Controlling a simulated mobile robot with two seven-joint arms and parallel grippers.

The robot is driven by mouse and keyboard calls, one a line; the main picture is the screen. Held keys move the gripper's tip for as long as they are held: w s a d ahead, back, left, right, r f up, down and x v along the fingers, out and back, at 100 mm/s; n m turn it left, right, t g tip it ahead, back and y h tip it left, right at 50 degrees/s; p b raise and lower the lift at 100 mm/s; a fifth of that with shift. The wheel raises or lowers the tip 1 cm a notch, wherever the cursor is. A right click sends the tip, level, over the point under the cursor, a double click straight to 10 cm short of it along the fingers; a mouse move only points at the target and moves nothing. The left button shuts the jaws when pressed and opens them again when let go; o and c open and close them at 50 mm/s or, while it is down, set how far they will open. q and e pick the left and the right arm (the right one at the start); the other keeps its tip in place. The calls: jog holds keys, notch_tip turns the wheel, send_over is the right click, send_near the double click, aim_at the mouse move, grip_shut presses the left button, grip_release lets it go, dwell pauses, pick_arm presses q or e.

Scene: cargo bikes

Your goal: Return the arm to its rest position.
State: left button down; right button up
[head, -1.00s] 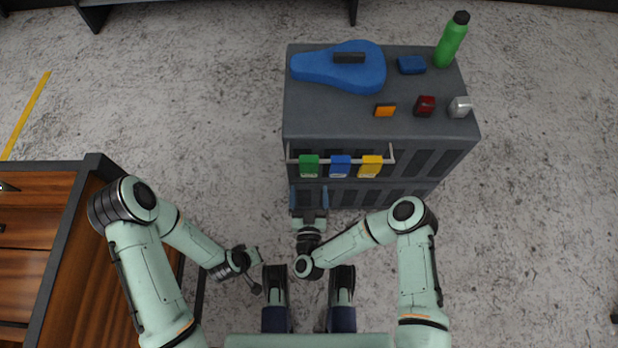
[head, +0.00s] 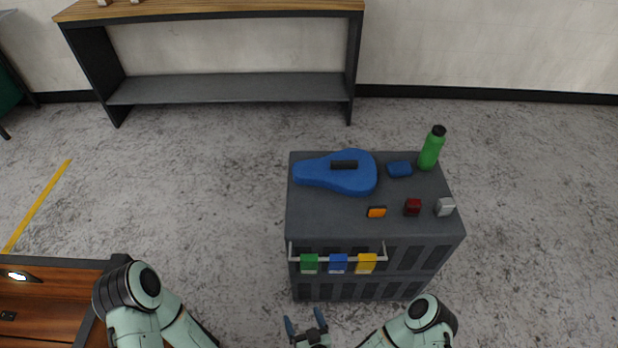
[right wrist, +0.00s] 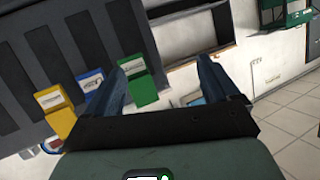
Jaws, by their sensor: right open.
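My right gripper (head: 306,326) is open and empty, low in the head view, just in front of the grey cart (head: 390,286). Its two blue fingers (right wrist: 168,82) stand apart in the right wrist view, with nothing between them. My right arm (head: 418,322) is bent at the lower right. My left arm (head: 140,290) shows at the lower left, but its gripper is outside the picture.
A rail on the cart's front carries green (head: 309,263), blue (head: 338,263) and yellow (head: 366,262) tags. A blue case (head: 335,180), several small items and a green bottle (head: 431,148) are on top. A wooden cabinet (head: 50,310) is at left, a shelf bench (head: 230,88) behind.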

pick_arm(q)
notch_tip(320, 180, up, 11)
jog(key=s+d+g+p, duration=0.1)
jog(key=p, duration=0.9)
jog(key=shift+s, duration=0.25)
pick_arm(e)
jog(key=s+d+r+m+g, duration=0.3)
jog(key=s+d+r+g, duration=0.1)
jog(key=s+d+g, duration=0.3)
jog(key=s+d+r+m+g+h, duration=0.1)
jog(key=s+d+r+m+g, duration=0.2)
jog(key=s+d+g, duration=0.4)
jog(key=s+r, duration=0.1)
jog(key=s, duration=0.2)
jog(key=shift+s, duration=0.15)
pick_arm(q)
jog(key=shift+r, duration=0.15)
